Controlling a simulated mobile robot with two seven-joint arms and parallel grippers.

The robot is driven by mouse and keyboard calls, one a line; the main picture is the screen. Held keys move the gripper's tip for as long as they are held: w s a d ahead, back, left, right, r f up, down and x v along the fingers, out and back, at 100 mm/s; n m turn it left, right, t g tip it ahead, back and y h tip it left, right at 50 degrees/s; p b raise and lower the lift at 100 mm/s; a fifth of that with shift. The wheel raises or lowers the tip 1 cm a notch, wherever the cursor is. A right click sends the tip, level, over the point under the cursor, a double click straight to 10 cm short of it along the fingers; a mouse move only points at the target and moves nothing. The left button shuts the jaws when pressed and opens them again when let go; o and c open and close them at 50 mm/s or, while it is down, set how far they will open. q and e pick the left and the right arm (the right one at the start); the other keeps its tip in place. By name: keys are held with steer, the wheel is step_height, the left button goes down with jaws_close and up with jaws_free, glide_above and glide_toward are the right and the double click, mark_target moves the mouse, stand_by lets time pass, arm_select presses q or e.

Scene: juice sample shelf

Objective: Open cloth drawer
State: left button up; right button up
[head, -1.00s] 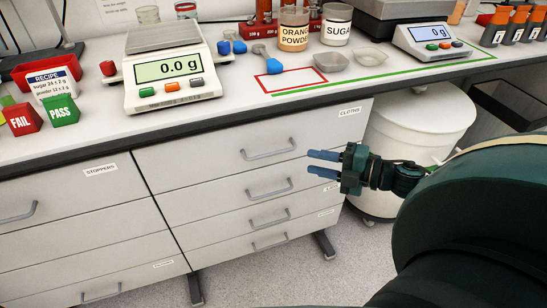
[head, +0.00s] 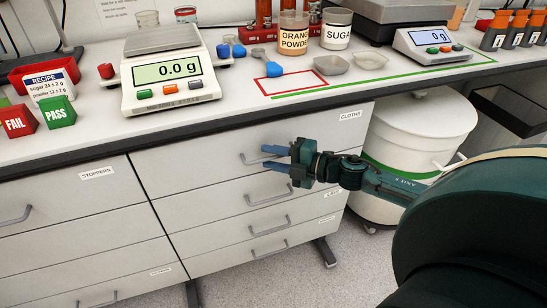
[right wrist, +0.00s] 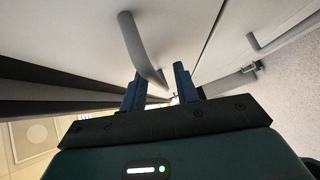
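The cloth drawer (head: 200,165) is the top one of the right-hand drawer stack, with a CLOTHS label (head: 349,115) at its upper right. It is shut, its front flush with the stack. Its grey bar handle (head: 250,160) is partly hidden behind my right gripper (head: 266,157). That gripper is open, fingers pointing left, at the right part of the handle. In the right wrist view the handle (right wrist: 138,45) runs down to the gap between the fingertips (right wrist: 159,85), close to the left finger. I cannot tell whether they touch. My left gripper is not in view.
More drawers with bar handles lie below, and a STOPPERS drawer (head: 60,190) is to the left. The bench edge (head: 290,105) overhangs above, carrying a scale (head: 172,75) and jars. A white bin (head: 415,135) stands right of the drawers.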

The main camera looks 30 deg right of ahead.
steer(key=shift+c, duration=0.4)
jaws_close()
